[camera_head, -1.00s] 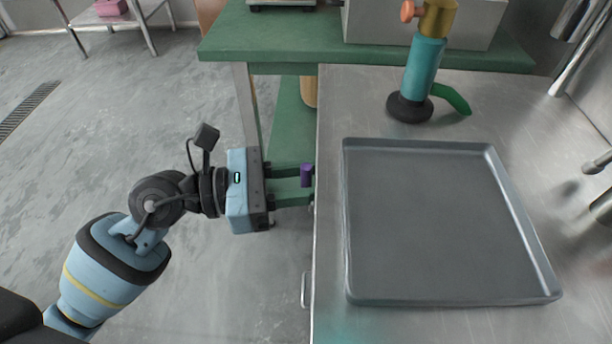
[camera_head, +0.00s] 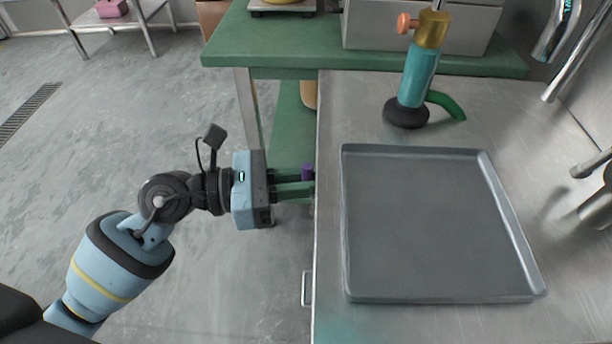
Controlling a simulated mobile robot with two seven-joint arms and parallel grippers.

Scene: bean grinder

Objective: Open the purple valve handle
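The purple valve handle (camera_head: 307,171) is a small purple piece at the left edge of the steel counter; only part of it shows. My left gripper (camera_head: 303,182) reaches it from the left with its green fingers close together at the handle. It looks shut on the handle, though the contact is partly hidden. The rest of the valve is hidden beside the counter edge. My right gripper is not in view.
A grey tray (camera_head: 348,225) lies on the steel counter (camera_head: 335,110). A teal and gold grinder (camera_head: 418,75) with a green handle stands behind it. A green table (camera_head: 225,45) is at the back. The floor to the left is clear.

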